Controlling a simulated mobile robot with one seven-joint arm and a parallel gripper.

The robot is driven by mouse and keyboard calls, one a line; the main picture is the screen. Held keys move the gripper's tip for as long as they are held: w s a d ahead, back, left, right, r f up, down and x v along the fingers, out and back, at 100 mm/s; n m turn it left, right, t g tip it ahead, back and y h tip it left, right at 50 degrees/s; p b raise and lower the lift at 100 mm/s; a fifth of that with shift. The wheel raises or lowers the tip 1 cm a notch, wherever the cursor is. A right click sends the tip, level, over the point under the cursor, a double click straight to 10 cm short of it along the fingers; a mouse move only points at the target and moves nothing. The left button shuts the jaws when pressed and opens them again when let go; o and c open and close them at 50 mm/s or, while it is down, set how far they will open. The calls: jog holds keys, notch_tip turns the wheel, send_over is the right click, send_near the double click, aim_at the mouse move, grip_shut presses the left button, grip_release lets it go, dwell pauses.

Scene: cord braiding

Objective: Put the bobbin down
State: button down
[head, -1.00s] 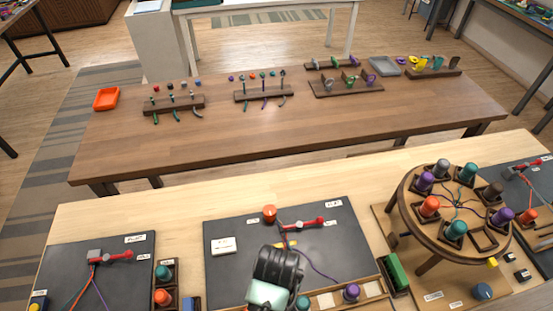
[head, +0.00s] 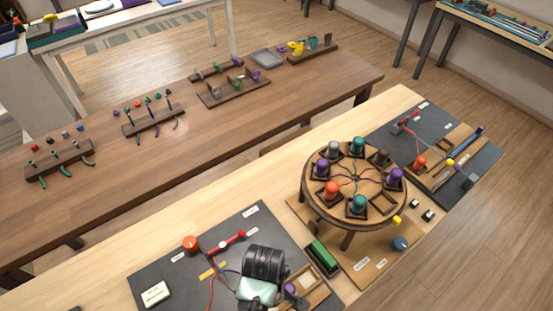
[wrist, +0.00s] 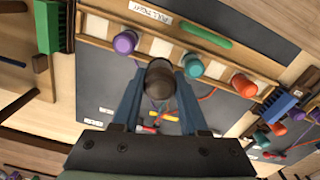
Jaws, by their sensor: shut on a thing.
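My gripper (wrist: 160,75) is shut on a dark brown bobbin (wrist: 161,84), which sits between its two blue-grey fingers in the wrist view. The bobbin is seen end-on over a wooden bobbin tray (wrist: 92,40); I cannot tell whether it touches the tray. In that tray a purple bobbin (wrist: 125,41) stands to the left, and a teal bobbin (wrist: 193,66) and an orange bobbin (wrist: 244,85) to the right. In the head view my arm covers the gripper and the held bobbin; a purple bobbin (head: 291,288) shows beside the arm.
A round braiding stand (head: 318,205) carries several bobbins with cords, and one square holder (head: 383,203) on it is empty. A green block (head: 322,257) lies between stand and tray. A dark mat (head: 150,276) has a red-handled clamp (head: 228,243) and an orange knob (head: 190,244).

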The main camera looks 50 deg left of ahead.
notch_tip(320, 180, down, 4)
jog(key=shift+s+d+f, duration=0.1)
jog(key=shift+f, duration=2.35)
jog(key=shift+f, duration=0.15)
jog(key=shift+f, duration=0.25)
jog(key=shift+c, duration=2.2)
grip_release()
jog(key=shift+r, duration=0.15)
notch_tip(320, 180, up, 13)
jog(key=shift+f, duration=0.2)
